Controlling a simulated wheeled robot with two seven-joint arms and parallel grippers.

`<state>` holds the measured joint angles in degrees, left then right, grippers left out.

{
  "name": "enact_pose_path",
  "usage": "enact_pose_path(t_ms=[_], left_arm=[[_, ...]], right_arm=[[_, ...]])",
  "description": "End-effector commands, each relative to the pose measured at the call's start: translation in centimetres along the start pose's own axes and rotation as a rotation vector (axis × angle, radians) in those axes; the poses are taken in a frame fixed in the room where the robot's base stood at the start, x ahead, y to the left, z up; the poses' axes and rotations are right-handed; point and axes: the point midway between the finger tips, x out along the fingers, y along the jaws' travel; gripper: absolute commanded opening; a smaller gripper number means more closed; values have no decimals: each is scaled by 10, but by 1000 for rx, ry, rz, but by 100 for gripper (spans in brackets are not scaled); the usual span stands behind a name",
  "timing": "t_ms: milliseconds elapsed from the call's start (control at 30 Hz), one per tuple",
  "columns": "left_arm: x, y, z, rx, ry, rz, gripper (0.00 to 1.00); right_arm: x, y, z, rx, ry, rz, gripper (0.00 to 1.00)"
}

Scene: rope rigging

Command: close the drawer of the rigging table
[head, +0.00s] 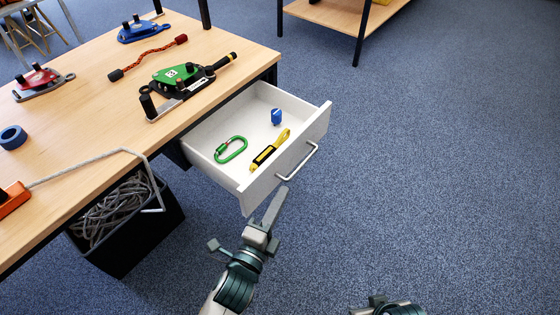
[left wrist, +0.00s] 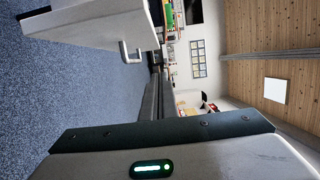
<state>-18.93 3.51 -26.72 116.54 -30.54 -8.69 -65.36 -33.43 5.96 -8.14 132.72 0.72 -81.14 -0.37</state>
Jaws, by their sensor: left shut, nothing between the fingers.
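The white drawer (head: 232,125) of the wooden rigging table (head: 95,120) stands pulled out, its inside open to view. Its front panel (head: 318,132) carries a pale bar handle (head: 310,160). My left gripper (head: 279,195) is shut and empty, in front of the panel's near end and below the handle in the picture. I cannot tell whether it touches the panel. In the left wrist view the white drawer (left wrist: 95,28) and its handle (left wrist: 130,52) show sideways at the upper left. Of my right arm only a wrist part shows at the bottom edge; its fingers are hidden.
In the drawer lie a green carabiner (head: 230,149), a yellow-black strap (head: 269,150) and a blue piece (head: 277,117). A black bin (head: 140,235) of rope stands under the table. Rigging hardware, including a green pulley device (head: 182,76), lies on top. The floor to the right is clear.

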Motion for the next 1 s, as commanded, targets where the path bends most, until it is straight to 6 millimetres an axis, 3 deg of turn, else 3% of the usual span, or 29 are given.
enact_pose_path(t_ms=[367,900,1000], left_arm=[[15,0,0,-3,-1,0,0],[103,0,0,-4,-1,0,0],[105,1,16,1,-1,3,0]], right_arm=[[0,0,0,0,0,0,31],[1,-1,-2,0,9,-2,31],[0,-1,-2,0,8,-2,31]])
